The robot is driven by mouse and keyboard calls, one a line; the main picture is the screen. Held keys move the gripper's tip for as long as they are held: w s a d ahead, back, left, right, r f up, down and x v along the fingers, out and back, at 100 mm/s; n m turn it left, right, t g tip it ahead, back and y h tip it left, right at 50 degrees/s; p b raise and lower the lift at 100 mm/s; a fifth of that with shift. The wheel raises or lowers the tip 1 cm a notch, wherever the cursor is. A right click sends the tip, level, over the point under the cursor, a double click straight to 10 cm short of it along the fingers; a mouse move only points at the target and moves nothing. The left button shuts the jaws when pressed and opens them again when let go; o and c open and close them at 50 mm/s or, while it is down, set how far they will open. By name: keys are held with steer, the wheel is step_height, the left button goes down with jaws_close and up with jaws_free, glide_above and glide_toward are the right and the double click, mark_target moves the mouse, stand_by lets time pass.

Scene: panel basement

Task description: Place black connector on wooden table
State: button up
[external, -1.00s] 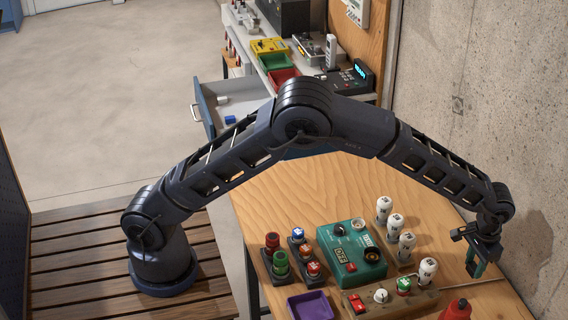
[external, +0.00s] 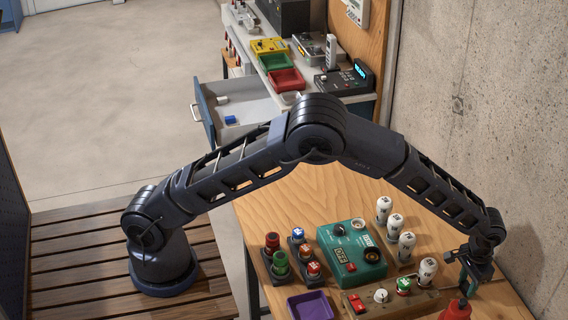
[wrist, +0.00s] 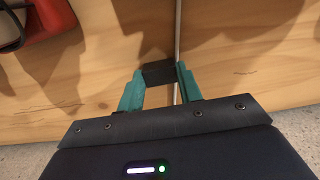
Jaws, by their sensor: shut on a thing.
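The wooden table (wrist: 230,70) fills the upper part of that view behind the connector. I cannot tell whether the connector touches the table. The connector cannot be made out in the external view.
A wooden block with knobs (external: 405,300), a green control box (external: 350,250), white cylinders (external: 407,246) and a purple tray (external: 311,306) are on the table. A concrete wall (external: 485,120) rises on the right.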

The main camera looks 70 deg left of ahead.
steer(key=shift+f, duration=0.15)
steer(key=o, duration=1)
steer(key=shift+c, duration=0.2)
